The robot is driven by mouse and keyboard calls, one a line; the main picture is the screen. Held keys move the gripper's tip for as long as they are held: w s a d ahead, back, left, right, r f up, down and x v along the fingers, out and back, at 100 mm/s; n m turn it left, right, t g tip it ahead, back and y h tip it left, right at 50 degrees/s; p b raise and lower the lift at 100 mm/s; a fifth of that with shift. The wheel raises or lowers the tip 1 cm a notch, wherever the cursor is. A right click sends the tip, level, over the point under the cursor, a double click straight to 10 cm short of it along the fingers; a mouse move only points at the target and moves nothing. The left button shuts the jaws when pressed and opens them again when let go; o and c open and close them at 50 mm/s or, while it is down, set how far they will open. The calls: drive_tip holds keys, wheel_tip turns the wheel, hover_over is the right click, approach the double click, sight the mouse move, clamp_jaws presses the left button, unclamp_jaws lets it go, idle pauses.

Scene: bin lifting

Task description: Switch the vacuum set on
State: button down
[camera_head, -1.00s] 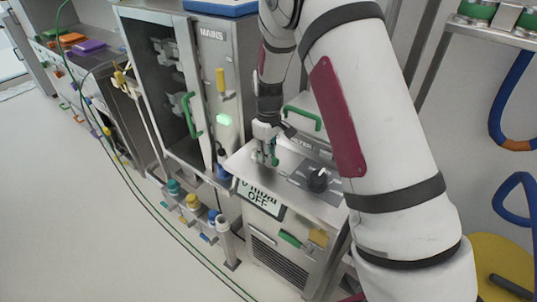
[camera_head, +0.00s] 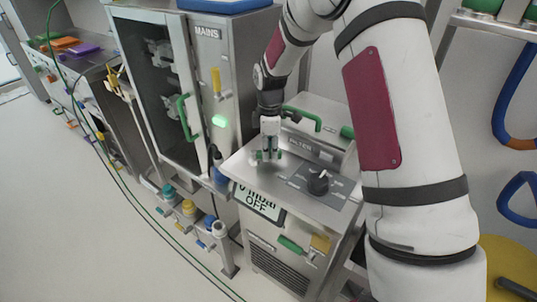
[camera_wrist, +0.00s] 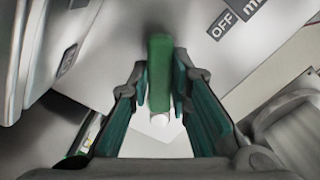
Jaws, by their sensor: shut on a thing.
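The vacuum set (camera_head: 278,262) is a steel box with a sloped top, at the centre of the head view. Its display (camera_head: 258,202) reads "0 mbar" and "OFF". My gripper (camera_head: 267,157) is at the left part of its top. In the wrist view my gripper (camera_wrist: 160,92) is shut on a green lever (camera_wrist: 160,62), with a fingertip on each side. A dark label (camera_wrist: 222,25) reading "OFF" lies to the right of the lever. In the head view the fingers largely hide the lever. A black knob (camera_head: 319,182) sits on a dark panel to the right.
A steel cabinet (camera_head: 207,60) marked "MAINS" stands to the left, with a lit green lamp (camera_head: 219,121) and a green door handle (camera_head: 187,117). A green carrying handle (camera_head: 302,115) rises behind my gripper. Bottles (camera_head: 188,208) stand in a low rack at left.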

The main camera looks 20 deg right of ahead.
drive_tip(key=w+n, duration=0.1)
drive_tip(key=n, duration=0.2)
drive_tip(key=w+n+b, duration=0.1)
drive_tip(key=n, duration=0.1)
drive_tip(key=shift+w+d+n, duration=0.1)
drive_tip(key=shift+w+n, duration=0.2)
drive_tip(key=shift+w+a+n, duration=0.15)
drive_tip(key=shift+w+n, duration=0.15)
drive_tip(key=shift+n, duration=0.55)
drive_tip(key=shift+w+a+n, duration=0.15)
drive_tip(key=shift+w+n, duration=0.2)
drive_tip(key=shift+n, duration=0.55)
drive_tip(key=shift+w+a+n, duration=0.15)
drive_tip(key=shift+w+n, duration=0.15)
drive_tip(key=shift+n, duration=0.55)
drive_tip(key=c, duration=1.5)
unclamp_jaws()
wheel_tip(320, 180, up, 12)
drive_tip(key=shift+r, duration=0.1)
